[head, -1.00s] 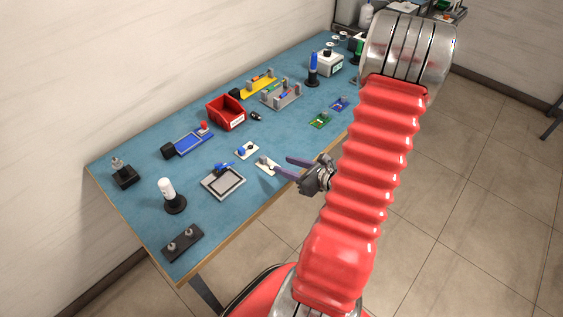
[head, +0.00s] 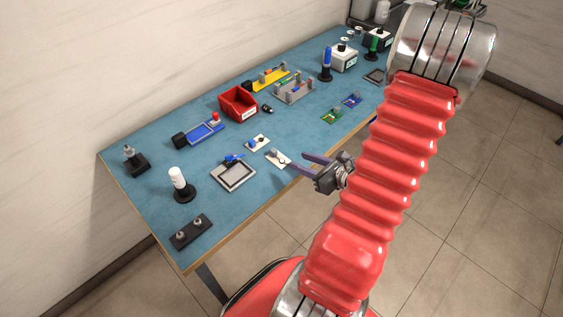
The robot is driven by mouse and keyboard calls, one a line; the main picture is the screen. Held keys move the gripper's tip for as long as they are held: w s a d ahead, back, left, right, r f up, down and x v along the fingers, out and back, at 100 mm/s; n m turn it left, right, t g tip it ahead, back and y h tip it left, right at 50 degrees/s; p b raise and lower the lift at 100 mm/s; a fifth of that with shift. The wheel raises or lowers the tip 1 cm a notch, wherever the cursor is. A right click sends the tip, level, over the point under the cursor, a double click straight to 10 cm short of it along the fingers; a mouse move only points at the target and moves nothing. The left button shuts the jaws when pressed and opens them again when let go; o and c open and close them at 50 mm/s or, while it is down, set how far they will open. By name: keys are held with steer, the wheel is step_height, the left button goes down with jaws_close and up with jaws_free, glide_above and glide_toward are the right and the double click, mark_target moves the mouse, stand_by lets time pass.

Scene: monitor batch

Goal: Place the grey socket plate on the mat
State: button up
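The grey socket plate (head: 277,158), a small whitish plate with a grey socket on it, lies flat on the blue bench near its front edge. My gripper (head: 297,161) is just right of it, with its two purple-grey fingers apart and nothing seen between them. The fingertips appear close to the plate's right end; I cannot tell whether they touch it. A grey pad with a dark border (head: 233,177), which may be the mat, lies left of the plate, with a blue clamp-like part at its back edge.
A similar plate with a blue socket (head: 257,143) lies just behind. A white cylinder on a black stand (head: 179,183) and a dark two-knob block (head: 191,231) stand at left. A red bin (head: 238,104) and green and blue boards (head: 332,116) lie farther back.

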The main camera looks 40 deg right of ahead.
steer(key=w+a+r+n+g+y, duration=0.2)
steer(key=a+r+n+g+y, duration=0.3)
steer(key=a+n, duration=0.55)
steer(key=w+a+r+n+g+y, duration=0.1)
steer(key=a+r+n+g+y, duration=0.15)
steer(key=a+r+n, duration=0.8)
steer(key=s+a+r+n+h, duration=0.7)
steer(key=a+n, duration=0.3)
steer(key=n, duration=0.4)
steer(key=shift+a+r+n+h, duration=0.15)
steer(key=shift+r+n+h, duration=0.25)
steer(key=shift+r, duration=0.4)
